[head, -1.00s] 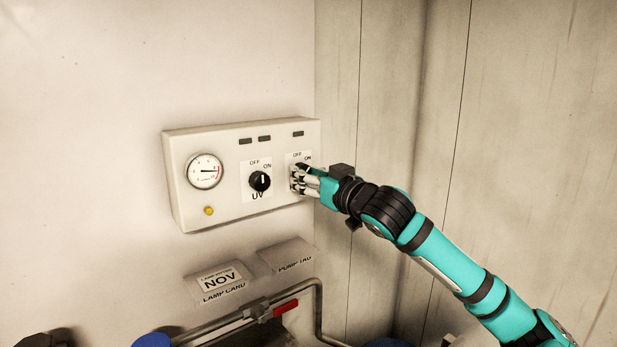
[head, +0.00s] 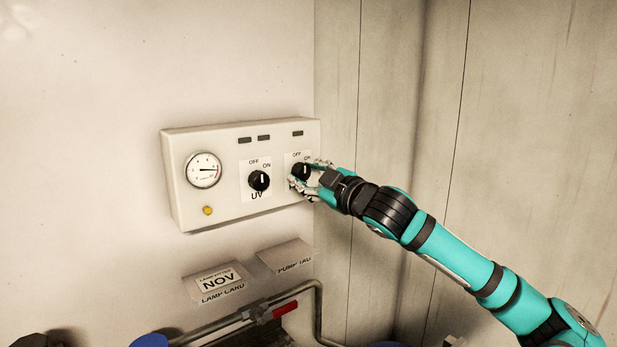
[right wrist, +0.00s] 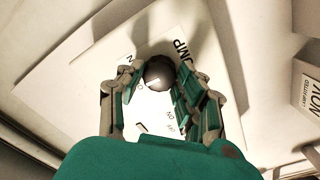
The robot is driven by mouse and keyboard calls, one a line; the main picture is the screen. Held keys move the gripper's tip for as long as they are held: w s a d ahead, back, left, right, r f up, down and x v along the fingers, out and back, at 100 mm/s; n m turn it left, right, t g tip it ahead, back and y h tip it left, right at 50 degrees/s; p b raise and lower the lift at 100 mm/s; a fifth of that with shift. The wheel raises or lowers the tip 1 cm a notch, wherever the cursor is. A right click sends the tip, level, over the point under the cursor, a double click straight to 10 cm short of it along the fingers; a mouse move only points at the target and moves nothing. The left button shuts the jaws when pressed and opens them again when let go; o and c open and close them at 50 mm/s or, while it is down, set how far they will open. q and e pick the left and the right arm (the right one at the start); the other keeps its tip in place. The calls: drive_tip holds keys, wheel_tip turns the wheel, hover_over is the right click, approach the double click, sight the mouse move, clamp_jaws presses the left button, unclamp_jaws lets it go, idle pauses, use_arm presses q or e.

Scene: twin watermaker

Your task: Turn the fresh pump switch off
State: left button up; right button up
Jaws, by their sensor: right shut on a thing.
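The fresh pump switch is a round black knob (head: 301,171) on a white plate marked OFF and ON, at the right end of the control box. My right gripper (head: 309,176) is at this knob, with fingers above and below it, shut on it. In the right wrist view the dark knob (right wrist: 159,74) sits between the gripper's fingertips (right wrist: 156,80), over a plate with letters ending in "UMP". Which way the knob points is too small to tell for sure. My left gripper is not in view.
The control box (head: 232,208) on the wall also carries a black UV knob (head: 259,181), a gauge (head: 204,170) and a yellow lamp (head: 207,210). Below are cards (head: 219,282) and a pipe with a red-handled valve (head: 285,309). A panelled wall (head: 390,100) stands right.

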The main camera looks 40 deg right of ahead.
drive_tip(key=shift+f, duration=0.1)
idle(0.4)
drive_tip(key=o, duration=1.2)
drive_tip(key=shift+c, duration=0.2)
drive_tip(key=shift+s, duration=0.1)
drive_tip(key=s+a, duration=0.1)
drive_tip(key=s, duration=1)
drive_tip(key=shift+s+a+f, duration=0.15)
drive_tip(key=shift+s+a, duration=0.15)
drive_tip(key=shift+s, duration=0.1)
